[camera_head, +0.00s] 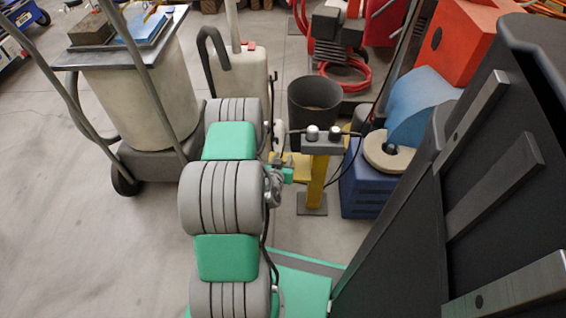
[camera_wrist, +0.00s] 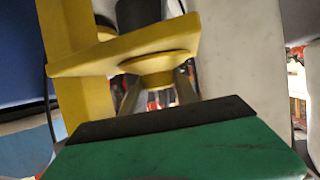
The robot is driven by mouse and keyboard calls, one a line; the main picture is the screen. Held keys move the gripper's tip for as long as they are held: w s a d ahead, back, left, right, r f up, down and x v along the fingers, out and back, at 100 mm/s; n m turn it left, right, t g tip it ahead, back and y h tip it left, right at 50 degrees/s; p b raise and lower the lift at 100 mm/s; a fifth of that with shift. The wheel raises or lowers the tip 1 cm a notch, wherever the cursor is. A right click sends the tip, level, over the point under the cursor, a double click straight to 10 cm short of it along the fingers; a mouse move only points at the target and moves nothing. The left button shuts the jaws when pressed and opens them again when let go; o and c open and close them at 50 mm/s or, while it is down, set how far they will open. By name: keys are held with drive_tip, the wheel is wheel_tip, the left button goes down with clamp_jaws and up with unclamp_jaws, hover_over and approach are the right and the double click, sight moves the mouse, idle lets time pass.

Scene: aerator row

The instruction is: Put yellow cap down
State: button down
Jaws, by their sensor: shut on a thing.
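The yellow cap (camera_wrist: 154,70) is a round, tapered piece held between the two fingers of my gripper (camera_wrist: 158,84) in the wrist view. It overlaps the edge of a yellow shelf (camera_wrist: 95,58) on a yellow post (camera_wrist: 72,35). I cannot tell whether cap and shelf touch. In the head view the yellow post (camera_head: 317,180) stands upright on a dark base plate, right of the end of my arm. The cap and fingertips are not clear there.
A grey bar with two knobs (camera_head: 323,143) tops the post, with a thin black cable hanging from it. A dark bin (camera_head: 314,100) stands behind. A blue box (camera_head: 365,188) is close on the right. A cart with a pale drum (camera_head: 140,95) stands left. Left floor is open.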

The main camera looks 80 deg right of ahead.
drive_tip(key=c, duration=0.9)
unclamp_jaws()
drive_tip(key=shift+c, duration=0.2)
